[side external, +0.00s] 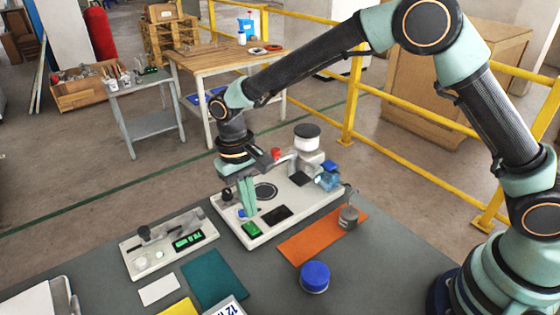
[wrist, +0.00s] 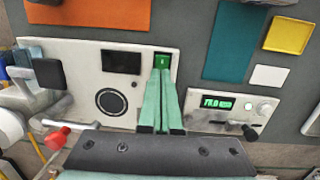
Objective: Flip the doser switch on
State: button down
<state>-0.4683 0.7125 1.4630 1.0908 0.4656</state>
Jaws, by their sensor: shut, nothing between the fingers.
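The doser is a white panel (side external: 310,205) on the grey table, with a dark round disc and a dark rectangular display. Its small green switch (side external: 251,229) sits in a dark frame near the panel's front edge. In the wrist view the green switch (wrist: 162,60) shows a small light mark, just beyond my fingertips. My gripper (side external: 246,213) points down over the panel, with its mint-green fingers together and empty. In the wrist view my gripper (wrist: 161,73) reaches the lower edge of the switch. I cannot tell whether it touches; the fingers hide part of the switch's surroundings.
A second white device (side external: 168,243) with a lit green display stands left of the doser. An orange tile (side external: 310,243), a metal weight (side external: 348,217), a blue-lidded jar (side external: 315,277) and a teal tile (side external: 212,278) lie around it. A red knob (side external: 276,153) rises behind the gripper.

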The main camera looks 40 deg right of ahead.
aim_at(251, 225)
jog(key=shift+s+f, duration=0.15)
jog(key=shift+f, duration=0.85)
jog(key=shift+s+f, duration=0.15)
jog(key=shift+f, duration=0.8)
jog(key=shift+s+f, duration=0.1)
jog(key=shift+f, duration=0.25)
jog(key=shift+w+d, duration=0.1)
jog(key=shift+w, duration=0.8)
jog(key=shift+r, duration=0.2)
notch_tip(251, 225, up, 14)
jog(key=w, duration=0.1)
jog(key=shift+w, duration=0.35)
